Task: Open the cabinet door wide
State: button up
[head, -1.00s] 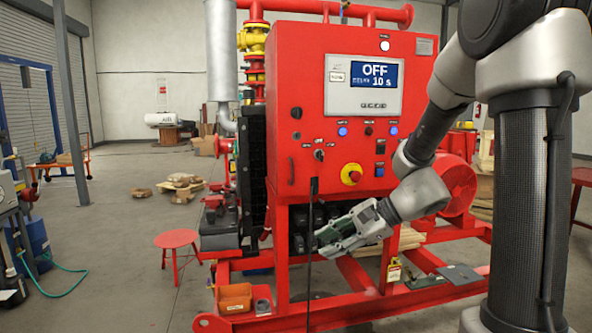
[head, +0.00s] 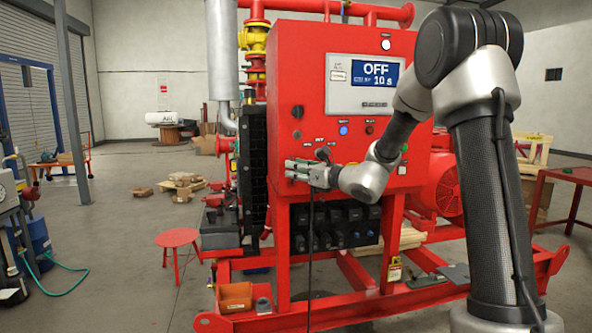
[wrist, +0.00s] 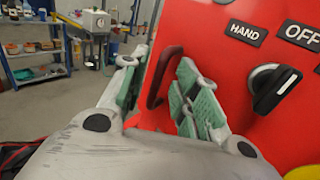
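The red cabinet door (head: 305,85) is shut, with its screen reading OFF. Its dark red bar handle (wrist: 160,78) is near the door's left edge and shows in the wrist view between the two green-padded fingers. My gripper (head: 290,169) is at the handle's height in the head view and covers most of the handle there. In the wrist view my gripper (wrist: 160,92) is open, with one finger left of the handle and one right of it. A gap shows on both sides. Whether a finger touches the handle cannot be told.
A black selector knob (wrist: 275,88) is just right of the right finger. A black cable (head: 311,240) hangs below the gripper. A red stool (head: 178,240) and an orange bin (head: 235,297) are at lower left. Open floor (head: 120,260) lies left of the skid.

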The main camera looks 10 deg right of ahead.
jog(key=shift+w+a, duration=0.2)
jog(key=shift+w, duration=0.1)
grip_shut()
jog(key=shift+s, duration=0.1)
